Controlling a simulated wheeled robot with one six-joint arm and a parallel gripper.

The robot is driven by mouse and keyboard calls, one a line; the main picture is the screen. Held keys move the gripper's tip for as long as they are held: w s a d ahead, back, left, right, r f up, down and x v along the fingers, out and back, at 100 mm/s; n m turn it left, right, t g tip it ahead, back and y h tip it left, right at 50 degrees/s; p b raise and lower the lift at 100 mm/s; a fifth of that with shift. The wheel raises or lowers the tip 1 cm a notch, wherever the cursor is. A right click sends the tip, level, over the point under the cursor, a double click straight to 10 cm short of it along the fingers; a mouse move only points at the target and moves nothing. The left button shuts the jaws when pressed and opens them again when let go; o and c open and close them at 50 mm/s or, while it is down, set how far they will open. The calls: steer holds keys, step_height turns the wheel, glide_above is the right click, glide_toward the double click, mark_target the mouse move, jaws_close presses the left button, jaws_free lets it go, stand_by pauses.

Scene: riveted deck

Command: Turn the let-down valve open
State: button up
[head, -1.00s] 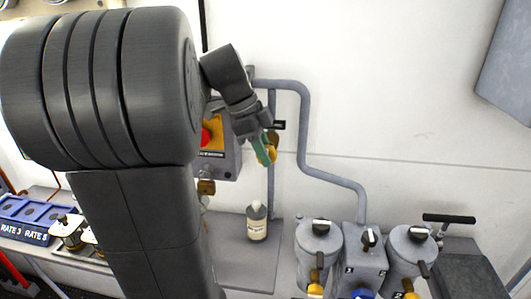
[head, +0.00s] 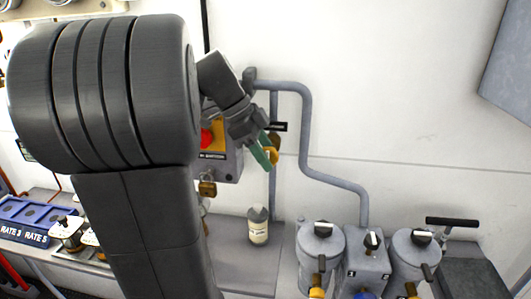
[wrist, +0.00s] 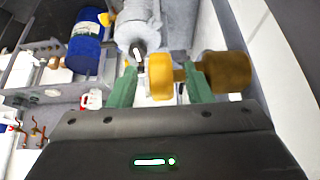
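A small yellow valve handle (head: 275,153) with a brass-coloured knob (head: 275,139) sits by the grey vertical pipe beside the wall box. In the wrist view the yellow handle (wrist: 160,76) lies between the two green fingers, and the brass knob (wrist: 228,72) is beyond the right finger. My gripper (head: 265,153) is at the handle, fingers apart (wrist: 160,90). Contact cannot be told. I cannot read a label that confirms this is the let-down valve.
A grey box with a red button (head: 206,138) on yellow is just left of my gripper, with a padlock (head: 207,188) below. A bottle (head: 258,226) stands on the shelf beneath. Grey canisters (head: 320,245) with valves stand at the lower right.

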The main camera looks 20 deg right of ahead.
steer(key=v, duration=1.3)
steer(key=shift+w+r, duration=0.2)
steer(key=shift+r, duration=0.1)
steer(key=shift+a+f, duration=0.1)
steer(key=x, duration=1.3)
steer(key=shift+s+f, duration=0.25)
steer(key=shift+f, duration=0.05)
steer(key=shift+r, duration=0.1)
